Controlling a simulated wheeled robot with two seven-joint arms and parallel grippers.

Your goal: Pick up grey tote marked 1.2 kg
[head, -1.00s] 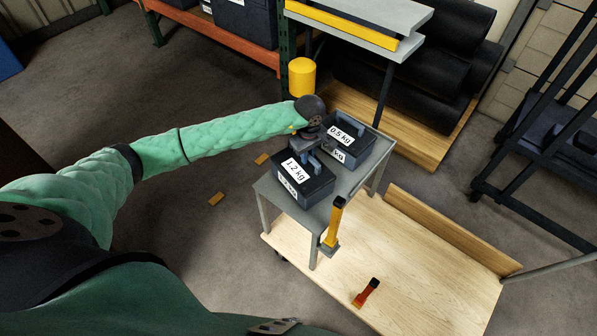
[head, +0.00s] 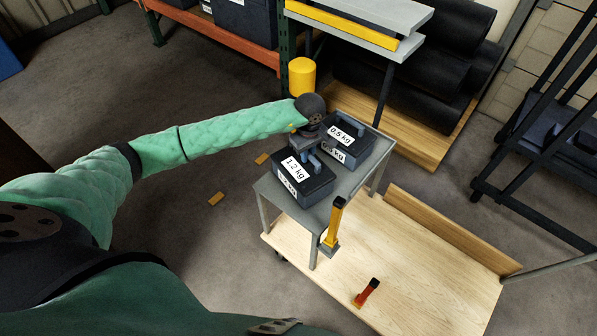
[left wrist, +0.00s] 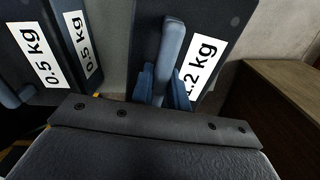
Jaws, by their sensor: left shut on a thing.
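The grey tote marked 1.2 kg (head: 316,187) is dark with white labels on its lid and side. It is at the near end of the grey table. My left gripper (head: 308,148) is above it, shut on its raised handle. In the left wrist view, the blue-grey fingers (left wrist: 163,88) sit on either side of the handle (left wrist: 173,48), and the 1.2 kg label is partly hidden behind them. I cannot tell whether the tote is clear of the tabletop. My right gripper is not in view.
A tote marked 0.5 kg (head: 350,134) stands close behind the held tote on the table (head: 348,186). A yellow post (head: 333,222) rises by the table's near corner. A wooden platform (head: 420,262) bears a red-and-black object (head: 367,293). A yellow cylinder (head: 302,77) stands behind the wrist.

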